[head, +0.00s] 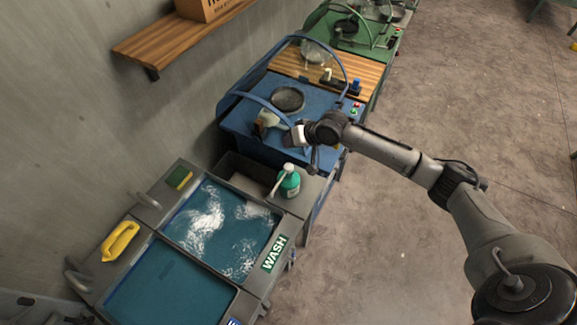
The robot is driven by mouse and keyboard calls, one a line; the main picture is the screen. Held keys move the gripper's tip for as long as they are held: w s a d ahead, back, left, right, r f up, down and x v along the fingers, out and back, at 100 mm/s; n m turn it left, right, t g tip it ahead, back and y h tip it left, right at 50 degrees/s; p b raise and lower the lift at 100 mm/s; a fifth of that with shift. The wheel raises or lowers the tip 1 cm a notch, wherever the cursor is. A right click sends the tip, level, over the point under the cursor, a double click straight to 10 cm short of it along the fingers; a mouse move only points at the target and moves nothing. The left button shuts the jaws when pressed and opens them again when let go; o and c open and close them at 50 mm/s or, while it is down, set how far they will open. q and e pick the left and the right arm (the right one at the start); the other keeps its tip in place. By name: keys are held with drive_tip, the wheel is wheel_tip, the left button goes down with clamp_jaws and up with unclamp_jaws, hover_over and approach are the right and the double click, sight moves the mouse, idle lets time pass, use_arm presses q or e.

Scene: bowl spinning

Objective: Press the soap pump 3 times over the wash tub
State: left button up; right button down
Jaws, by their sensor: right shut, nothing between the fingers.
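The soap pump (290,184) is a green bottle with a white pump head and a pale label. It stands upright on the grey ledge at the far right corner of the wash tub (277,252). The tub holds blue water with white foam and has a green WASH sign at its front edge. My right gripper (313,163) is shut and empty. It shows just above and right of the pump head, apart from it in the picture; its height over the bottle is hard to tell. My left gripper is not in view.
A second tub of blue water (165,285) adjoins the wash tub. A yellow-handled item (120,241) and a green sponge (179,178) lie on the wall-side rim. A blue machine (240,122) stands behind. Open floor lies to the right.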

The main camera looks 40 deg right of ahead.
drive_tip(key=b, duration=0.7)
hover_over(290, 165)
wheel_tip(290, 165, down, 7)
drive_tip(key=shift+r, duration=0.1)
drive_tip(key=shift+f, duration=0.95)
idle(0.9)
